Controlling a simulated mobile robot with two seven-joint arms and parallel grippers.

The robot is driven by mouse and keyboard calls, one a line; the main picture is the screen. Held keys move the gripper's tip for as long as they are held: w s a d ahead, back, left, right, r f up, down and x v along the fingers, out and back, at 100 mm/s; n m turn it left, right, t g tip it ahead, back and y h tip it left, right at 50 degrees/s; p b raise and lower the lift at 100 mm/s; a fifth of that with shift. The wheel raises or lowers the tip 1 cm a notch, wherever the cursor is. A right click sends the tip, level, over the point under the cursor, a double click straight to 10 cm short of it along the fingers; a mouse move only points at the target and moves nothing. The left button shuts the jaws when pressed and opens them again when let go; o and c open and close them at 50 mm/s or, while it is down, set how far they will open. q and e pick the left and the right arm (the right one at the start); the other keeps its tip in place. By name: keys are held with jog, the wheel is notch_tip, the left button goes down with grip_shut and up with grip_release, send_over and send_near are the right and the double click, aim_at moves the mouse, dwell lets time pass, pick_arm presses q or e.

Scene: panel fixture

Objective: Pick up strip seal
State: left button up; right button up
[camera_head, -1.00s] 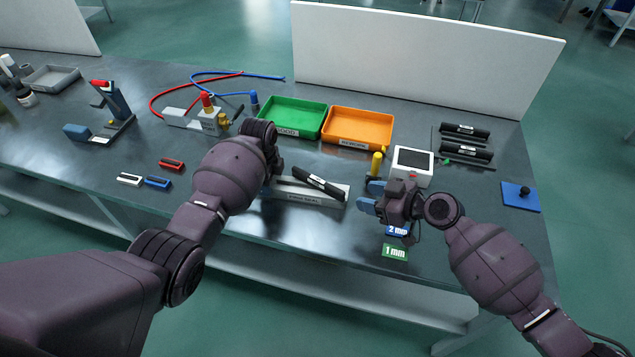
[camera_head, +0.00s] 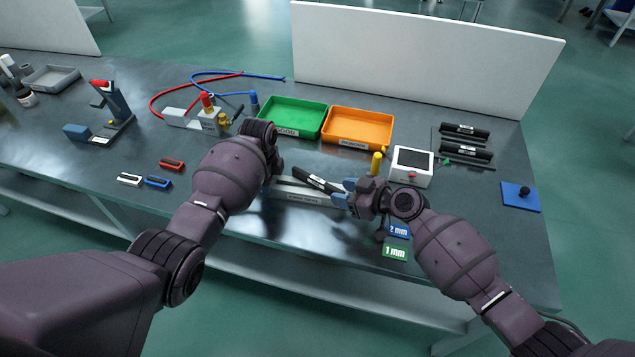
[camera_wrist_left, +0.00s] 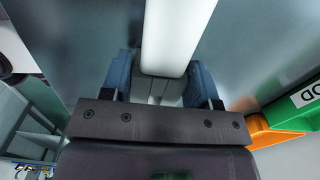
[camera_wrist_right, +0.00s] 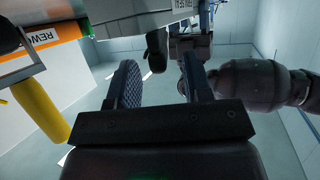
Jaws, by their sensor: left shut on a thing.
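A black strip with a white label (camera_head: 316,181), which I take for the strip seal, lies slanted across the top of a long grey bar fixture (camera_head: 305,197). My left gripper (camera_wrist_left: 160,85) is shut on the pale bar (camera_wrist_left: 178,35), apparently the fixture's left end; in the head view my arm hides this grip. My right gripper (camera_head: 347,191) is at the fixture's right end, beside the strip's lower right end. In the right wrist view its fingers (camera_wrist_right: 160,85) are apart, with a dark end (camera_wrist_right: 157,50), probably the strip's, just beyond them.
Green (camera_head: 292,116) and orange (camera_head: 358,128) trays stand behind the fixture. Small gauge cards (camera_head: 395,252) lie in front.

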grip_shut()
jog(key=shift+r, duration=0.1)
notch_tip(320, 180, up, 10)
dwell(0.6)
